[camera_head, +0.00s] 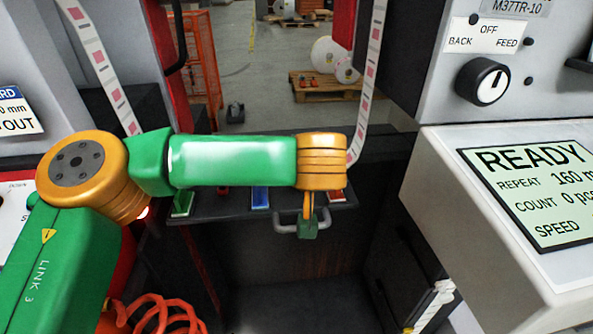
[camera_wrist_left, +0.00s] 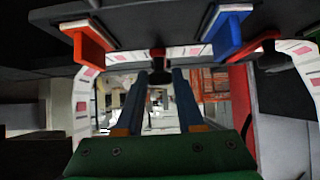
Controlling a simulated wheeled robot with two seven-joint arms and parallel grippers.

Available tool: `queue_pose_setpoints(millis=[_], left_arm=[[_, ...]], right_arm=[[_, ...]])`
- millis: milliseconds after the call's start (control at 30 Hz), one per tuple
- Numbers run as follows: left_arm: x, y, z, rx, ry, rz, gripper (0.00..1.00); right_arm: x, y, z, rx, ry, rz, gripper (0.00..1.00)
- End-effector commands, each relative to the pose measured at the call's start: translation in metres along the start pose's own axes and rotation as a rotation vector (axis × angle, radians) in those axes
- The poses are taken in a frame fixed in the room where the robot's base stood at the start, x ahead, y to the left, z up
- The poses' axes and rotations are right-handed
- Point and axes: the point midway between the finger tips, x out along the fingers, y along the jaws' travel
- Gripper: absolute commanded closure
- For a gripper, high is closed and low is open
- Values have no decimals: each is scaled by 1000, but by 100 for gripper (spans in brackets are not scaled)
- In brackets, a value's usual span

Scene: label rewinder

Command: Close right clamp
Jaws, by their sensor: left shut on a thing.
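The right clamp shows in the left wrist view, which looks upside down. Its small red lever (camera_wrist_left: 157,52) ends in a black knob (camera_wrist_left: 160,76). My left gripper (camera_wrist_left: 161,76) has its two blue-grey fingers on either side of this knob and is shut on it. In the head view my left arm reaches across from the left, and its orange wrist joint hides the right clamp and the fingers. The left clamp's red lever (camera_wrist_left: 253,50) stands apart from my gripper; it also shows in the head view (camera_head: 223,191). My right gripper is not in view.
A dark plate (camera_head: 235,212) carries a green block (camera_head: 182,203), a blue block (camera_head: 260,197) and a red block (camera_head: 336,197). A printed label strip (camera_head: 370,80) runs down on the right. A control panel (camera_head: 500,200) reading READY stands at right.

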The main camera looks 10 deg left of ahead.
Motion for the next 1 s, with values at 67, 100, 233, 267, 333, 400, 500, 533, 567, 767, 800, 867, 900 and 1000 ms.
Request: queue_pose_setpoints(millis=[67,100,233,267,333,400,500,533,567,767,800,867,900,1000], left_arm=[[5,0,8,3,-8,0,100],[6,0,9,3,-8,0,100],[9,0,13,3,-9,0,100],[9,0,13,3,-9,0,100],[10,0,14,3,-10,0,100],[11,0,15,4,-10,0,100],[12,0,16,5,-12,0,100],[12,0,17,5,-12,0,100],[12,0,17,5,-13,0,100],[12,0,18,7,-14,-1,100],[13,0,18,7,-14,-1,100],[13,0,18,8,-14,-1,100],[13,0,18,8,-14,-1,61],[12,0,17,6,-12,-1,35]], right_arm=[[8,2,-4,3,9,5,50],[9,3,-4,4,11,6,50],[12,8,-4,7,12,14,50],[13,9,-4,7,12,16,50],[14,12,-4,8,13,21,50],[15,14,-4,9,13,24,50],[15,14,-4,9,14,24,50],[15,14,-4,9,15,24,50],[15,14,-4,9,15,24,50],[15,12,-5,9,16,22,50],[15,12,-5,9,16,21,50],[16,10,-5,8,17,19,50],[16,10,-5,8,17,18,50],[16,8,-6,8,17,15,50]])
